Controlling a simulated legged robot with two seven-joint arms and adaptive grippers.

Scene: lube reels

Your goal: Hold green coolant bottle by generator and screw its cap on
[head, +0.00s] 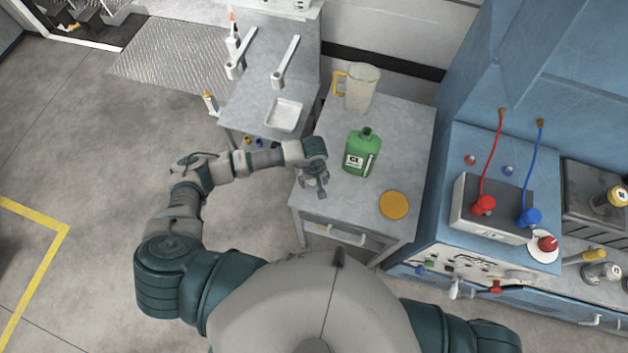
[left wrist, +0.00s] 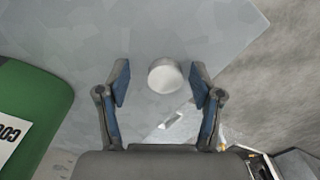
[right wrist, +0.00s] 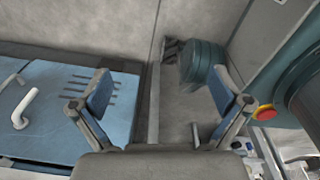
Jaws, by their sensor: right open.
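The green coolant bottle (head: 362,153) stands upright on the grey table, its neck open at the top with no cap on it. Its side and label also show at the left edge of the left wrist view (left wrist: 30,115). My left gripper (head: 318,188) is low over the table's left edge, left of the bottle. In the left wrist view its fingers (left wrist: 160,85) are open, with a pale round cap (left wrist: 166,75) between and slightly beyond them, apparently untouched. The gripper hides the cap in the head view. My right gripper (right wrist: 158,95) is open and empty, away from the table.
A clear jug (head: 358,88) with a yellow handle stands behind the bottle. A yellow-orange disc (head: 394,205) lies at the table's front right. A white tray (head: 286,115) is on the bench behind. A blue cabinet (head: 498,180) borders the table on the right.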

